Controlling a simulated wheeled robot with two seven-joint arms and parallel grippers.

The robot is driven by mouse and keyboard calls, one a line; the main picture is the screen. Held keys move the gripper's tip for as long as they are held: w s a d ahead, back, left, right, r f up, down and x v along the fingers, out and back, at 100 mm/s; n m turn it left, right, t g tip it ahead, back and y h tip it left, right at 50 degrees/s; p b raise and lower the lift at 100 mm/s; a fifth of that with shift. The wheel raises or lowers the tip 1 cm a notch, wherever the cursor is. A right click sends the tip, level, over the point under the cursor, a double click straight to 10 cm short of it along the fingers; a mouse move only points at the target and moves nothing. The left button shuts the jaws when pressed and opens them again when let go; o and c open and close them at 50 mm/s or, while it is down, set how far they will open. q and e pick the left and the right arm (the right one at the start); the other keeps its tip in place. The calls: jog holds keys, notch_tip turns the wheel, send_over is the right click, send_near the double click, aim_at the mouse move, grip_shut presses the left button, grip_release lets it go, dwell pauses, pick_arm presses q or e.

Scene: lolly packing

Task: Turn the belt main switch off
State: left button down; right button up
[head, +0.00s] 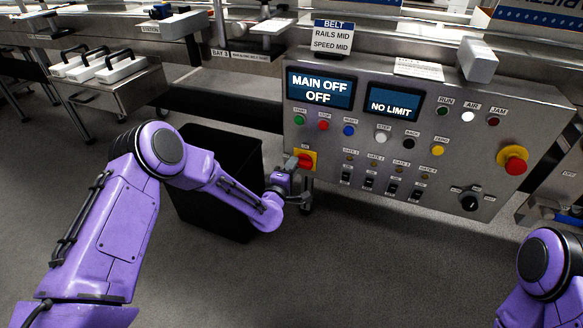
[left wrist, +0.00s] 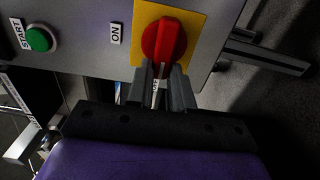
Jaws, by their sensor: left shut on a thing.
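The belt main switch is a red rotary handle (head: 305,161) on a yellow plate (head: 313,154) at the left side of the grey control panel (head: 340,122). The handle also shows in the left wrist view (left wrist: 165,42), with an ON label (left wrist: 116,33) to its left. My left gripper (head: 293,168) is at the switch, its two fingers (left wrist: 160,80) shut on the red handle. The panel's left screen (head: 320,90) reads MAIN OFF, OFF. My right gripper is out of view; only part of the right arm shows at the lower right.
A green start button (left wrist: 38,40) sits near the switch. Several buttons and toggles fill the panel, with a red emergency knob (head: 514,162) at its right. A black bin (head: 213,160) stands behind my left forearm.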

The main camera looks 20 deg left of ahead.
pick_arm(q)
jog(key=shift+f, duration=0.15)
jog(key=c, duration=1)
grip_release()
jog(key=shift+s, duration=0.1)
jog(key=s+p, duration=0.2)
jog(key=s, duration=0.8)
jog(key=shift+s+a, duration=0.15)
jog(key=shift+s, duration=0.1)
